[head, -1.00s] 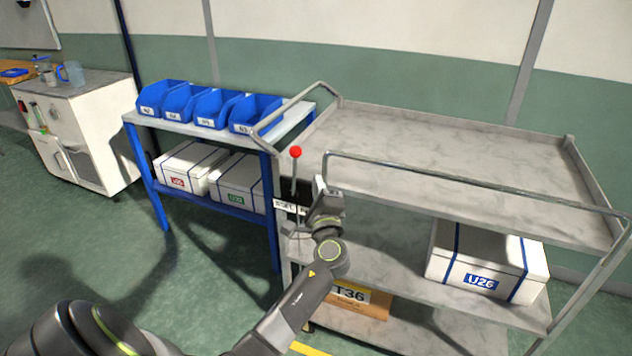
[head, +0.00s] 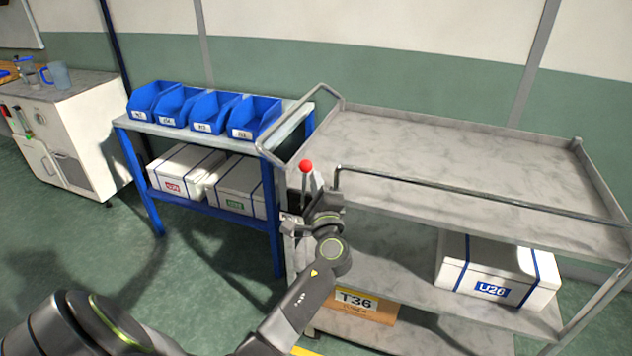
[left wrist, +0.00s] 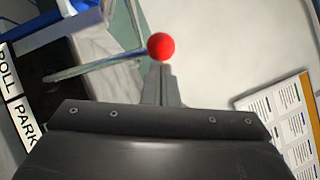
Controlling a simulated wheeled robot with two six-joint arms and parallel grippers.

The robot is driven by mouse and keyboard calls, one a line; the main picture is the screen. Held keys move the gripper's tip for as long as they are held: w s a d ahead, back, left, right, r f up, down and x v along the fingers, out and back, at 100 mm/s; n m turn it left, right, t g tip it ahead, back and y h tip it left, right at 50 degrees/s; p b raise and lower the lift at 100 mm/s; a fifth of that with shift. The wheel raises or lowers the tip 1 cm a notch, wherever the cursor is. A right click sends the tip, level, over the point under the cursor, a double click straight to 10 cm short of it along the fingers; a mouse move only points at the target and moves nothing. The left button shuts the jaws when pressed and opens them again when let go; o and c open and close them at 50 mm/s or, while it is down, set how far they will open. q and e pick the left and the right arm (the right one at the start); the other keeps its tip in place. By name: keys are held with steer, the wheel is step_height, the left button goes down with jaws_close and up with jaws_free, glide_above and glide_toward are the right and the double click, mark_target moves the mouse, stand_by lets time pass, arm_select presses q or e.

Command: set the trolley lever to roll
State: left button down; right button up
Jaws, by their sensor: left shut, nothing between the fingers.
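The lever (head: 304,185) stands at the near left corner of the grey trolley (head: 460,165), a thin rod with a red ball knob (head: 306,166). In the left wrist view, the red knob (left wrist: 161,46) is just beyond my fingertips and its rod runs off to the left. My left gripper (head: 316,183) is shut and empty, close to the right side of the lever in the head view. I cannot tell whether it touches it. Its closed fingers (left wrist: 160,72) show in the wrist view. A plate there reads ROLL (left wrist: 7,72) and PARK (left wrist: 25,122). My right gripper is out of view.
A trolley rail (head: 450,190) runs right of the lever. A white box U26 (head: 496,268) and a cardboard box T36 (head: 355,304) are on lower shelves. A blue rack (head: 215,205) with several blue bins (head: 212,110) stands close on the left.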

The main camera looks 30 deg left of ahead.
arm_select(q)
steer(key=shift+a+r, duration=0.1)
steer(key=shift+s+a+r+n+g+p, duration=0.1)
steer(key=shift+a+r+n+g+p, duration=0.3)
steer(key=shift+a+n+p, duration=0.3)
steer(key=s+a+n+g+h+p, duration=0.2)
steer(key=a+n+p, duration=0.2)
steer(key=a, duration=0.3)
steer(key=shift+a+f+p, duration=0.2)
steer(key=shift+a+p, duration=0.1)
steer(key=shift+p, duration=0.15)
